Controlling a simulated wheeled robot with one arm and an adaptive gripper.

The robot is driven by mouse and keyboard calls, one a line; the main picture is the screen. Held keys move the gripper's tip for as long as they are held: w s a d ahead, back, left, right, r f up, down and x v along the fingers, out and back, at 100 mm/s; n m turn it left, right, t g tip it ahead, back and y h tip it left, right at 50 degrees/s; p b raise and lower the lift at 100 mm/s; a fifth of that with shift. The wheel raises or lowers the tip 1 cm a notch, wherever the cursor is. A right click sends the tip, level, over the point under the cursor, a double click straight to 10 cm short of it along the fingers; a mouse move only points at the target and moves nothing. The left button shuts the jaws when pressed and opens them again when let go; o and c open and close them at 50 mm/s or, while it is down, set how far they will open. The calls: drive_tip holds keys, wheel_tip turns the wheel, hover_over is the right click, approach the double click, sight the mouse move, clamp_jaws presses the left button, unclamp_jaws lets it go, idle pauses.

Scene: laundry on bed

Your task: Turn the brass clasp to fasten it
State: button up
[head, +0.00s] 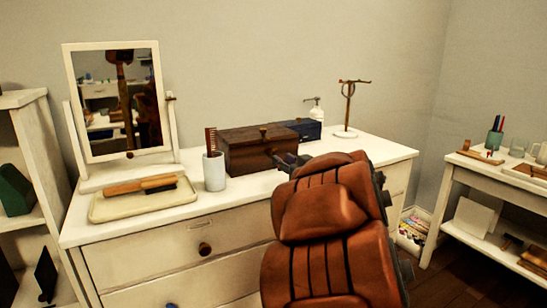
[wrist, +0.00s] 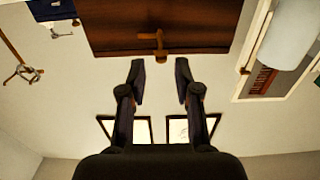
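A dark brown wooden box (head: 232,155) stands shut on the white dresser. It also fills the top middle of the wrist view (wrist: 110,30), which looks upside down. The brass clasp (wrist: 150,37) shows there as a small bar at the middle of the box's face, with a brass knob (wrist: 162,58) at the box's edge just below it. My gripper (wrist: 160,68) is open, its two dark fingers apart, with nothing between them. The fingertips point at the clasp and appear short of it. In the head view my gripper (head: 291,161) is at the box's right front, partly hidden by my orange arm.
On the dresser (head: 140,243), a white cup (head: 214,172) with a comb stands close left of the box. A tray (head: 110,207) with a brush and a mirror (head: 160,160) are further left.

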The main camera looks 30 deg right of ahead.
sight(269, 152)
drive_tip(key=shift+w+d+b, duration=0.15)
drive_tip(key=shift+w+b, duration=0.2)
drive_tip(key=shift+w, duration=1.4)
drive_tip(key=shift+w+d+b, duration=0.15)
drive_tip(key=shift+w+b, duration=0.2)
drive_tip(key=shift+w, duration=1.35)
clamp_jaws()
